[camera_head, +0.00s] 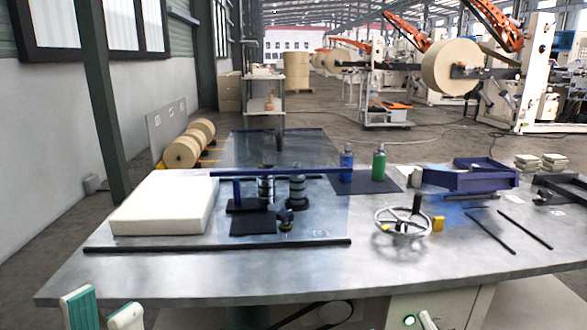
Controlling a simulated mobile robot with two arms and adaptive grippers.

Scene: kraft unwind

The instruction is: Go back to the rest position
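My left gripper (102,312) shows at the bottom left corner, low in front of the table's near edge. Its two teal and white fingertips stand apart with nothing between them, so it is open and empty. The rest of that arm is out of the frame.
On the table are a white block (163,205), a long black bar (220,246), a blue bar over dark rollers (297,188), a handwheel (402,224), a blue bottle (346,162), a green bottle (379,162) and a blue tray (470,178). The table's front strip is clear.

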